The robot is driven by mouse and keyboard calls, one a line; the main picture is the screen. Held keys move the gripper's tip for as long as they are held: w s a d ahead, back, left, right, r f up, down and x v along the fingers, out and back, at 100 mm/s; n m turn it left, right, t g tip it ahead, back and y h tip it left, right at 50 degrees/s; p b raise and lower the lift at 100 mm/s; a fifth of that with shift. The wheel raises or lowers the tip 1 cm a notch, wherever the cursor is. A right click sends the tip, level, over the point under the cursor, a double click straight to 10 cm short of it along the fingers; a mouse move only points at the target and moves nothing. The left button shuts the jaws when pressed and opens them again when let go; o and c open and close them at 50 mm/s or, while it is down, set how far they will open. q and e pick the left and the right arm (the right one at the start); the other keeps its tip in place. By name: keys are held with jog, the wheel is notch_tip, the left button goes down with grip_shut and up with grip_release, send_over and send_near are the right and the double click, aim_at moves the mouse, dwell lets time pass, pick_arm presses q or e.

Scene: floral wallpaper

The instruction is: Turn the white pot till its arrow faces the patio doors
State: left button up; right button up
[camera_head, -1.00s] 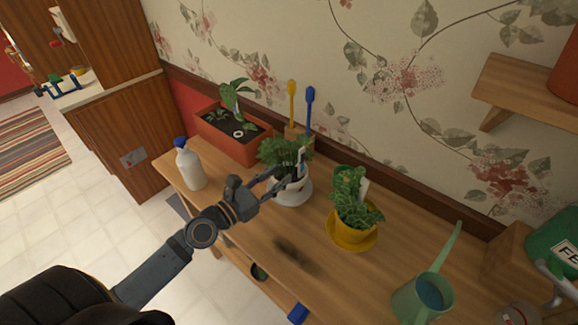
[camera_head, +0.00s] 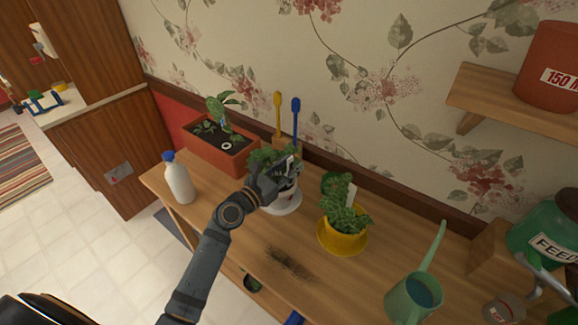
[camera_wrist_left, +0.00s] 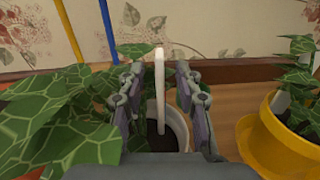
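The white pot (camera_head: 291,184) holds a leafy plant (camera_head: 262,155) and stands on a white saucer (camera_head: 283,206) on the wooden bench. No arrow shows on the part of the pot I can see. My left gripper (camera_head: 284,170) is at the pot's top and hides much of pot and plant. In the left wrist view, my left gripper (camera_wrist_left: 160,105) is open, with a gap between its fingers. A white upright label (camera_wrist_left: 160,85) stands in that gap, with the white pot's rim (camera_wrist_left: 181,125) behind and below. My right gripper and the patio doors are not in view.
A yellow pot (camera_head: 341,240) with a plant stands close right of the white pot. A green watering can (camera_head: 405,300), a white bottle (camera_head: 179,182) and a terracotta trough (camera_head: 205,152) also stand on the bench (camera_head: 225,210). Dark soil (camera_head: 290,262) lies in front.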

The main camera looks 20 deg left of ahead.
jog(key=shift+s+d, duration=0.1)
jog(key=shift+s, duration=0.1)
pick_arm(q)
jog(key=shift+c, duration=0.7)
grip_shut()
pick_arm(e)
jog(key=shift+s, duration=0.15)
pick_arm(q)
jog(key=shift+r, duration=0.2)
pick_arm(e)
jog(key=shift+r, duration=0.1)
pick_arm(q)
jog(key=shift+r+p, duration=0.15)
jog(key=shift+p, duration=0.3)
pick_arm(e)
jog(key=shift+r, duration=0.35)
